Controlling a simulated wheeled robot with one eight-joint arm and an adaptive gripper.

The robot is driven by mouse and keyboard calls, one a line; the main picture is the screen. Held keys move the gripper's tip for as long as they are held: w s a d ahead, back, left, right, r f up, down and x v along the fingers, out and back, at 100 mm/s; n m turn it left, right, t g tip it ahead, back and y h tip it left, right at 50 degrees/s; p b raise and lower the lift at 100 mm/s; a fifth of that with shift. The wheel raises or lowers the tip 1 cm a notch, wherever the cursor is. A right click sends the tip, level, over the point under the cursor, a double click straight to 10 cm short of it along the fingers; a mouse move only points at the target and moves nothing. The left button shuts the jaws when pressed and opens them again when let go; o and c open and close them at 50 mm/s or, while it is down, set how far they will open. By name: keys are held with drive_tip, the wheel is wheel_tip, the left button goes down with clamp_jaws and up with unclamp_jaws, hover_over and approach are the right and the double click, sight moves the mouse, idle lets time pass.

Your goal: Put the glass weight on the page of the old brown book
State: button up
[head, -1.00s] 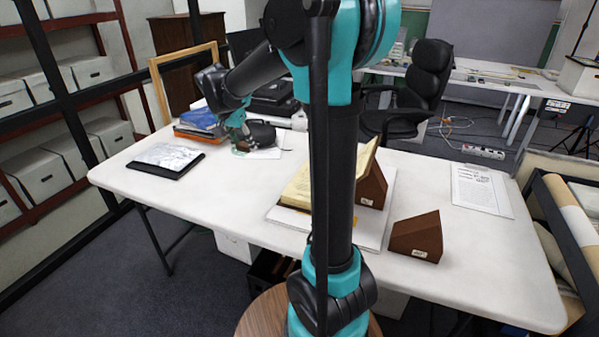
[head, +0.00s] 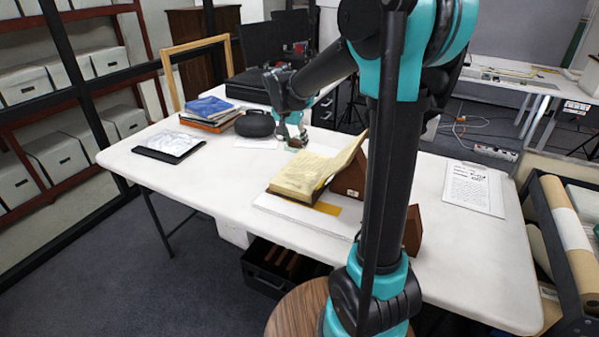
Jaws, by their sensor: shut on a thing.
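The old brown book (head: 303,177) lies open on a white board (head: 290,208) on the table. Its yellowed page faces up and its right side leans up against a brown wedge (head: 349,182). My gripper (head: 297,141) is just behind the book's far edge, pointing down, and apart from the page. It is shut on the glass weight, which is small and mostly hidden by the fingers, so its shape is hard to make out.
A second brown wedge (head: 413,230) is mostly hidden behind my arm. A dark case (head: 255,124), stacked books (head: 210,112) and a black-edged sheet (head: 170,146) are at the back left. A clipboard (head: 473,188) lies right. The table's front left is clear.

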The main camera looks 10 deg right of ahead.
sight(297, 176)
wheel_tip(297, 176, down, 13)
drive_tip(key=shift+a+f, duration=0.1)
idle(0.3)
drive_tip(key=shift+f, duration=0.15)
drive_tip(key=o, duration=1.3)
drive_tip(key=shift+o, duration=0.2)
drive_tip(key=v, duration=1.2)
drive_tip(key=shift+r, duration=0.25)
